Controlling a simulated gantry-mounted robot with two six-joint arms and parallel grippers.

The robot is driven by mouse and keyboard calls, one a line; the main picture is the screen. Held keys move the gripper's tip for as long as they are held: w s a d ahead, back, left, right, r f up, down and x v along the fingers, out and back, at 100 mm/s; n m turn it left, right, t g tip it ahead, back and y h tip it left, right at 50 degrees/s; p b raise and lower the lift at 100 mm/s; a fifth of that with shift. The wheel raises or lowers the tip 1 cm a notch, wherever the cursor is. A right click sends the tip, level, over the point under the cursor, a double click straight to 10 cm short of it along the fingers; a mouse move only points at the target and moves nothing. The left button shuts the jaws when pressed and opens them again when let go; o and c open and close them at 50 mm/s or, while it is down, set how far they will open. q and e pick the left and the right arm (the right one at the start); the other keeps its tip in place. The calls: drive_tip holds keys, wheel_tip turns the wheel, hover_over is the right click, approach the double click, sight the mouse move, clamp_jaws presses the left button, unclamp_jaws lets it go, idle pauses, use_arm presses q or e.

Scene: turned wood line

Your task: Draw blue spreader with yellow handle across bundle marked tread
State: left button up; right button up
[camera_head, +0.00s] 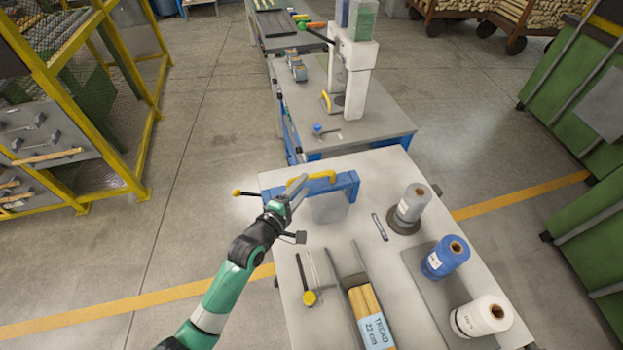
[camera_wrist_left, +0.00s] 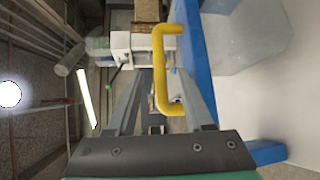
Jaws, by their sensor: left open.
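The blue spreader (camera_head: 322,187) stands near the far edge of the white table, a wide blue bar with a yellow handle (camera_head: 298,181) on top. A pale plate (camera_head: 331,208) shows below the bar. The bundle marked TREAD 22 cm (camera_head: 371,320) lies nearer, at the lower middle, between grey side plates. My left gripper (camera_head: 299,195) is open close to the handle. In the left wrist view my gripper (camera_wrist_left: 162,100) has its fingers on either side of the yellow handle (camera_wrist_left: 160,72); I cannot tell whether they touch it. My right gripper is not in view.
Grey, blue and white rolls (camera_head: 445,257) stand along the table's right side. A yellow-knobbed tool (camera_head: 309,297) lies left of the bundle. Behind is another table (camera_head: 375,115) with a white press (camera_head: 350,70). A yellow rack (camera_head: 140,120) stands at the left.

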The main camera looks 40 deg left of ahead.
sight(311, 175)
use_arm(q)
drive_tip(key=b+x, duration=0.1)
drive_tip(key=x, duration=0.4)
drive_tip(key=shift+w, duration=0.3)
clamp_jaws()
idle(1.0)
